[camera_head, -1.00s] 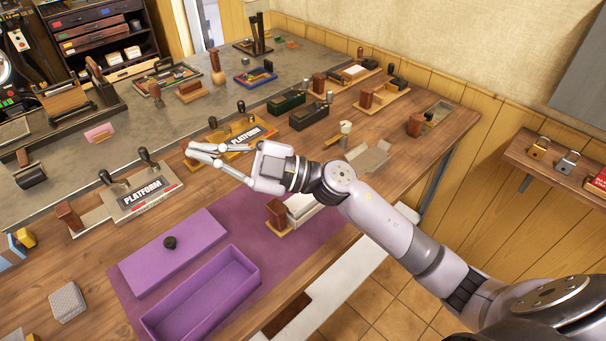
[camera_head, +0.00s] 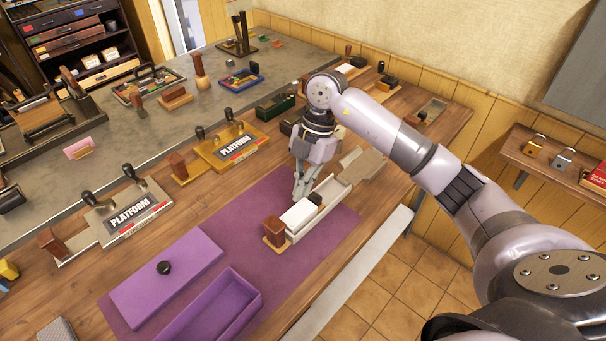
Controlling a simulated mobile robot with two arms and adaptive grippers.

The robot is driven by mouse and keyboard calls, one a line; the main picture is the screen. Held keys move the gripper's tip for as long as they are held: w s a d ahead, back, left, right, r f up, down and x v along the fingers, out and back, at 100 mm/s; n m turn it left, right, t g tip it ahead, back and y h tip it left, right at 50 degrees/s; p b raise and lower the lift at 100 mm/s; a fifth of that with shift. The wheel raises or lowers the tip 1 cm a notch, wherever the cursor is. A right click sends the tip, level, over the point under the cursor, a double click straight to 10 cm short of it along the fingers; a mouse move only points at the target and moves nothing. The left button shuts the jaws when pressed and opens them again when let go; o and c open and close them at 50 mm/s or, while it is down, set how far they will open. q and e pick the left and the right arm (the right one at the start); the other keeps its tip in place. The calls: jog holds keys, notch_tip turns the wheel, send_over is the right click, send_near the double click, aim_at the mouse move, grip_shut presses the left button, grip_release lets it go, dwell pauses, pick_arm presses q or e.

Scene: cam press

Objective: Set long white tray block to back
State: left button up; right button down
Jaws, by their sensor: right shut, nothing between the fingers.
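The long white tray (camera_head: 328,203) lies on the purple mat at the centre right. A brown wooden block (camera_head: 273,230) stands at its near-left end, beside a white block (camera_head: 299,214) and a small dark block (camera_head: 315,199). The far-right stretch of the tray looks empty. My right gripper (camera_head: 299,196) points down, its fingers together and empty, just behind the white and dark blocks. I cannot tell whether the fingertips touch the tray or a block. My left gripper is out of view.
A purple box (camera_head: 212,312) and its lid (camera_head: 165,278) with a black knob lie left of the tray. A silver PLATFORM press (camera_head: 130,210) and a yellow one (camera_head: 230,148) stand behind. Bare purple mat (camera_head: 325,228) lies in front of the tray.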

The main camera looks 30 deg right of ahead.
aim_at(304, 208)
jog(key=p+x, duration=0.1)
jog(key=x, duration=0.4)
jog(key=shift+s+a+f, duration=0.1)
jog(key=shift+a+f, duration=0.1)
jog(key=shift+f, duration=0.1)
jog(key=d+p, duration=0.1)
jog(key=w+d, duration=0.1)
jog(key=d, duration=0.1)
jog(key=shift+w+p, duration=0.1)
jog(key=shift+p, duration=0.25)
jog(key=shift+w+d+f, duration=0.15)
jog(key=shift+d, duration=0.3)
